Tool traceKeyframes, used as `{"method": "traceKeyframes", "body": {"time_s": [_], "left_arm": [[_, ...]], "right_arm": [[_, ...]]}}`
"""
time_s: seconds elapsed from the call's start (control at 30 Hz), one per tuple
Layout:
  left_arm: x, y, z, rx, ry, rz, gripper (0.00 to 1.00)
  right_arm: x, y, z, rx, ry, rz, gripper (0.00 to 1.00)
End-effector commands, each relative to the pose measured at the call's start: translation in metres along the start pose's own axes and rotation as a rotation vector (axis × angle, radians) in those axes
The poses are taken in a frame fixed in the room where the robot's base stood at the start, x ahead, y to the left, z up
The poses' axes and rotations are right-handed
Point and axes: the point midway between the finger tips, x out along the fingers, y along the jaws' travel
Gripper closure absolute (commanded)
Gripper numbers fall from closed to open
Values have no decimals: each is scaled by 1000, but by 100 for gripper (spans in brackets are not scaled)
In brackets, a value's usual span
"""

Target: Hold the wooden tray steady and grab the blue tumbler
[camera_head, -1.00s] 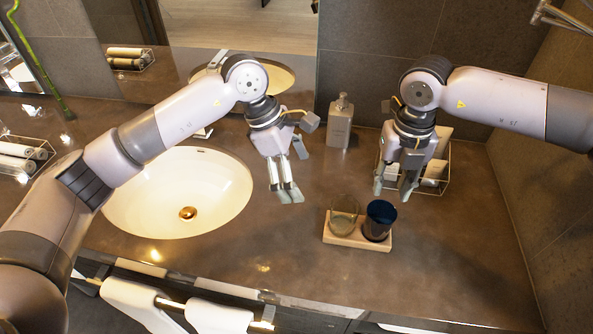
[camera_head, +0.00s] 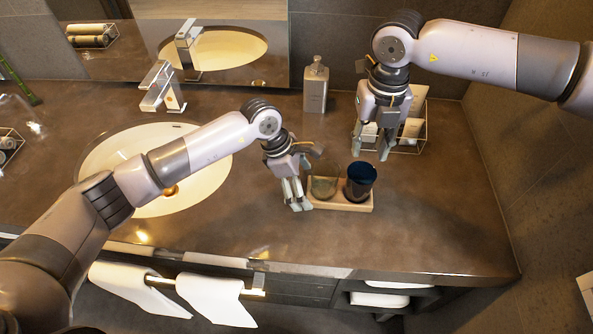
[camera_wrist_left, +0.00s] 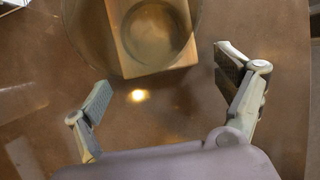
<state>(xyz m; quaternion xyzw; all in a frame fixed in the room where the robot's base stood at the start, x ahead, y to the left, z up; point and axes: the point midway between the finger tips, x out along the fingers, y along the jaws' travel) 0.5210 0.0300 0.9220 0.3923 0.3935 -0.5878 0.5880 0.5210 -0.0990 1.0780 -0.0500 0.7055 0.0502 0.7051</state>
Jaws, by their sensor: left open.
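The wooden tray (camera_head: 342,206) lies on the counter right of the sink. It carries a clear glass (camera_head: 322,186) at its left and the dark blue tumbler (camera_head: 360,184) at its right. My left gripper (camera_head: 300,207) is open and empty, low at the tray's left end. In the left wrist view, the tray's end (camera_wrist_left: 187,61) and the clear glass (camera_wrist_left: 158,35) lie ahead, between the spread fingers; no contact shows. My right gripper (camera_head: 371,157) points down with its fingers apart, just above and behind the blue tumbler. The tumbler is outside the left wrist view.
A soap dispenser (camera_head: 316,86) stands behind the tray. A wire basket (camera_head: 424,134) with white items is behind my right gripper. The sink (camera_head: 210,178) lies to the left. The counter right of the tray (camera_head: 440,215) is clear. White towels (camera_head: 215,296) hang below the front edge.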

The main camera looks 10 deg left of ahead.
Motion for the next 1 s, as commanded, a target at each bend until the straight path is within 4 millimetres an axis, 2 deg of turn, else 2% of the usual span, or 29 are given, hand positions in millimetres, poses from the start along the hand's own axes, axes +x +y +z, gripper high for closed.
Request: {"method": "traceKeyframes", "body": {"time_s": [0.13, 0.43, 1.0], "left_arm": [[9, 0, 0, 1, 0, 0, 10], [11, 0, 0, 1, 0, 0, 10], [10, 0, 0, 1, 0, 0, 48]], "right_arm": [[0, 0, 0, 0, 0, 0, 67], [0, 0, 0, 0, 0, 0, 67], [0, 0, 0, 0, 0, 0, 67]]}}
